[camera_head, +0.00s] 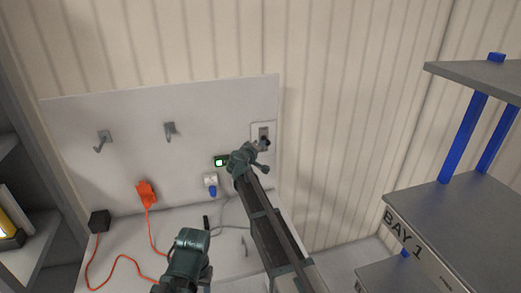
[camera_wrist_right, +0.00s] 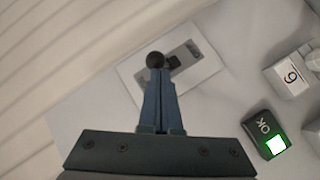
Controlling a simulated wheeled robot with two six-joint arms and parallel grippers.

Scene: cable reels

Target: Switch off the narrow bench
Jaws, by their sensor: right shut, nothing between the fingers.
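The narrow bench (camera_head: 225,255) has a white back panel (camera_head: 80,130) against the ribbed wall. At the panel's right edge is a switch plate (camera_head: 263,131) with a lever. In the right wrist view the switch plate (camera_wrist_right: 197,68) shows a slot and a lever with a dark round knob (camera_wrist_right: 155,60). My right gripper (camera_wrist_right: 162,92) is shut and empty, its fingertips just below the knob in that view; I cannot tell if they touch. A small box reading OK (camera_wrist_right: 265,132) shows a lit green-white square. My left gripper (camera_head: 206,224) is low over the bench, its jaws unclear.
Two hooks (camera_head: 103,140) and an orange plug-like item (camera_head: 146,194) with an orange cord are at the panel's left. A black box (camera_head: 99,221) sits at the left. A socket with a blue plug (camera_head: 212,190) is below the OK box. Shelving marked BAY 1 (camera_head: 440,215) stands right.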

